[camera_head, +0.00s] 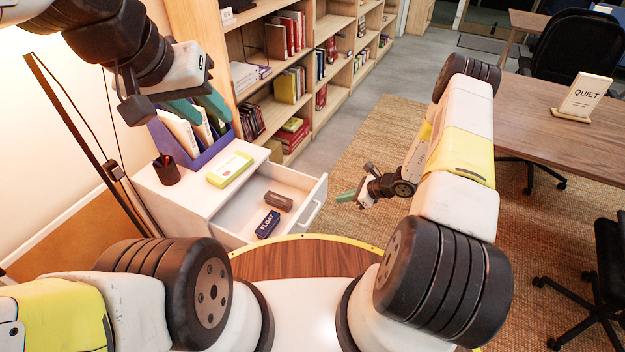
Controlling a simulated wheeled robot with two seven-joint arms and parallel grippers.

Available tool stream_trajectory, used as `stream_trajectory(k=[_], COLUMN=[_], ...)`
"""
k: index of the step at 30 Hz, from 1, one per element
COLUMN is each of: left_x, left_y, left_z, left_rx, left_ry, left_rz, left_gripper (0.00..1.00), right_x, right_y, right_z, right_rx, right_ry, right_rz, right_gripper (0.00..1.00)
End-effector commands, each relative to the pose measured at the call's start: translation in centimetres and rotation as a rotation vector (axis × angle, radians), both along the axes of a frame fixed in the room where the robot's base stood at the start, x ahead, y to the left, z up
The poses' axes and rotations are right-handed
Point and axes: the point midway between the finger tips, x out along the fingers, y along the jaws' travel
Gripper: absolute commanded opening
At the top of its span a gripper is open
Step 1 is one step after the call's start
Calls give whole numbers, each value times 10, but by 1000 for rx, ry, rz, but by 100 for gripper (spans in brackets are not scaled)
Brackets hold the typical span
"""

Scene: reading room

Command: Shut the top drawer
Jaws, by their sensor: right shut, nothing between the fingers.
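The top drawer (240,212) of a white cabinet (158,194) is pulled open toward the right, with its front panel and handle (312,212) facing my right gripper. A dark blue box marked FLOAT (267,224) and a brown item (278,201) lie in the drawer. My right gripper (345,197) is shut and empty, with its green fingertips just right of the drawer front, seemingly apart from it.
A purple file holder (183,155), a dark pen cup (166,170) and a yellow-green box (230,169) stand on the cabinet. Bookshelves (290,85) rise behind it. A wooden table (548,128) with a QUIET sign (583,95) is at right.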

Motion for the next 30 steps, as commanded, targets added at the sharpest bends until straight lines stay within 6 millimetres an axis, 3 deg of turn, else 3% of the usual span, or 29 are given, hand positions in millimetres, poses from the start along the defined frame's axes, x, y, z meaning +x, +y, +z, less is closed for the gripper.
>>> stream_trajectory(k=[3,8,22,30], left_x=[0,0,0,0], left_y=[0,0,0,0], left_z=[0,0,0,0], left_rx=[0,0,0,0], left_ry=[0,0,0,0], left_rz=[0,0,0,0], left_gripper=[36,36,36,36], right_x=[-6,-3,30,48], right_y=[0,6,67,95], right_z=[-22,-33,-95,-91], right_rx=[15,18,17,16], right_ry=[34,41,39,38], right_rz=[-45,-54,-50,-52], right_gripper=[0,0,0,0])
